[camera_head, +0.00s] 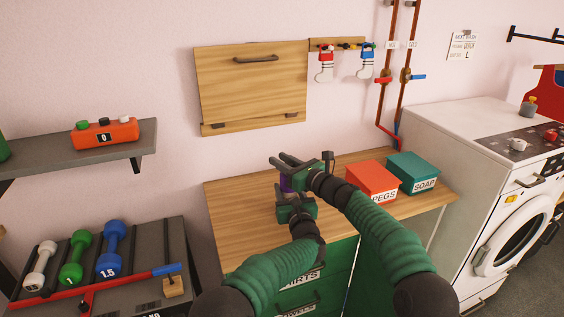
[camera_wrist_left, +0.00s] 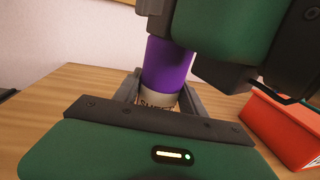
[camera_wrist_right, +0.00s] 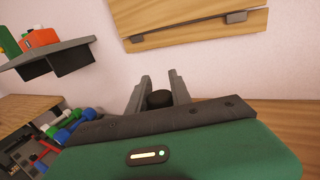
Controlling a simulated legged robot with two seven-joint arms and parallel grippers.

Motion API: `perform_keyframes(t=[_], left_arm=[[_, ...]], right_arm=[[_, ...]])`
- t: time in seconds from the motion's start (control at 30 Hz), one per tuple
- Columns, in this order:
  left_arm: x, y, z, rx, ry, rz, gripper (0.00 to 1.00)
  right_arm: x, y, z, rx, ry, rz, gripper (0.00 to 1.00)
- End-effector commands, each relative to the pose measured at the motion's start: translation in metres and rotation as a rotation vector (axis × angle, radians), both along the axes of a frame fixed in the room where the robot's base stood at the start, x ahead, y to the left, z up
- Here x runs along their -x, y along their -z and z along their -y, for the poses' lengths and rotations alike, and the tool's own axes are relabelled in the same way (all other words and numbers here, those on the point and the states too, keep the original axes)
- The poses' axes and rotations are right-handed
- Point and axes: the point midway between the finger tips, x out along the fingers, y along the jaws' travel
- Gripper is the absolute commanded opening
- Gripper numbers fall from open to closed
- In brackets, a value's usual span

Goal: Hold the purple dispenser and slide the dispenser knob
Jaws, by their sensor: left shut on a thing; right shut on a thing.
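The purple dispenser (camera_wrist_left: 167,65) stands roughly upright above the wooden counter, with a pale lettered label low on its body. A small part of it shows in the head view (camera_head: 286,184). My left gripper (camera_wrist_left: 160,92) is shut on its lower part, with one finger on each side. My right gripper (camera_head: 286,161) is directly above the left one, at the top of the dispenser. In the right wrist view, its fingers (camera_wrist_right: 161,85) are shut on a dark round knob (camera_wrist_right: 159,98). The grippers hide most of the dispenser; I cannot tell whether its base touches the counter.
A red PEGS box (camera_head: 372,181) and a teal SOAP box (camera_head: 413,172) stand right of my grippers on the wooden counter (camera_head: 235,215). A folded wooden wall panel (camera_head: 250,88) hangs behind. The counter's left part is clear. A washing machine (camera_head: 460,130) stands at right.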

Motion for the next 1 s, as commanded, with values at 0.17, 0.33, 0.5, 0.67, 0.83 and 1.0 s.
perform_keyframes(t=[0.17, 0.33, 0.5, 0.67, 0.83, 1.0], left_arm=[[0.0, -0.002, -0.003, 0.003, -0.008, 0.005, 0.0], [0.0, -0.002, -0.003, 0.003, -0.009, 0.005, 0.0], [0.0, -0.002, -0.004, 0.004, -0.01, 0.005, 0.0], [0.0, -0.002, -0.004, 0.003, -0.01, 0.005, 0.0], [0.0, -0.001, -0.005, 0.004, -0.011, 0.004, 0.0], [-0.001, 0.0, -0.005, 0.005, -0.012, 0.002, 0.0]], right_arm=[[-0.003, 0.0, 0.006, 0.004, 0.013, 0.001, 0.0], [-0.003, 0.0, 0.007, 0.004, 0.014, 0.0, 0.0], [-0.003, -0.004, 0.007, 0.004, 0.014, 0.003, 0.0], [-0.003, -0.031, 0.006, 0.004, 0.012, 0.006, 0.0], [-0.003, -0.045, 0.007, 0.004, 0.015, 0.002, 0.0], [-0.003, -0.045, 0.007, 0.002, 0.014, 0.002, 0.0]])
